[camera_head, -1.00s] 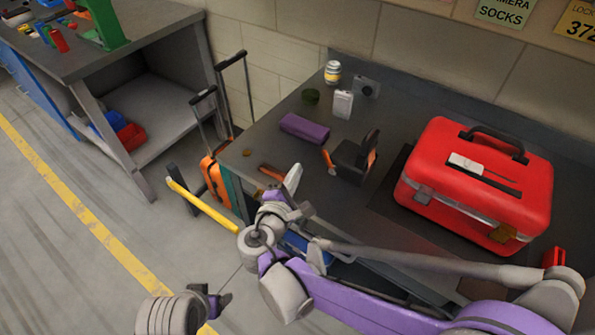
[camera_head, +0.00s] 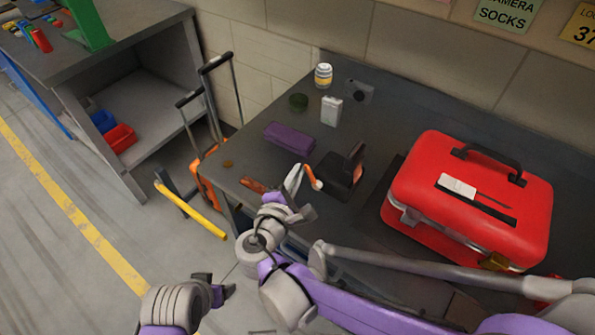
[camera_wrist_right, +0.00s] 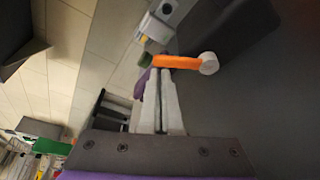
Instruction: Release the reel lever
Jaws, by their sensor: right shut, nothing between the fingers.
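The reel (camera_head: 339,177) is a dark block-like device on the grey bench. Its orange lever (camera_head: 313,178) with a pale end sticks out on its left side. My right gripper (camera_head: 293,178) has its pale fingers together at the lever's left, very close to it. In the right wrist view the shut fingers (camera_wrist_right: 160,78) point at the orange lever (camera_wrist_right: 176,62), which crosses at their tips; I cannot tell whether they touch. My left gripper (camera_head: 217,290) is low at the left, over the floor, away from the bench; its jaw state is unclear.
A red toolbox (camera_head: 470,195) stands right of the reel. An orange trolley (camera_head: 205,185) and yellow bar (camera_head: 196,215) stand left of the bench.

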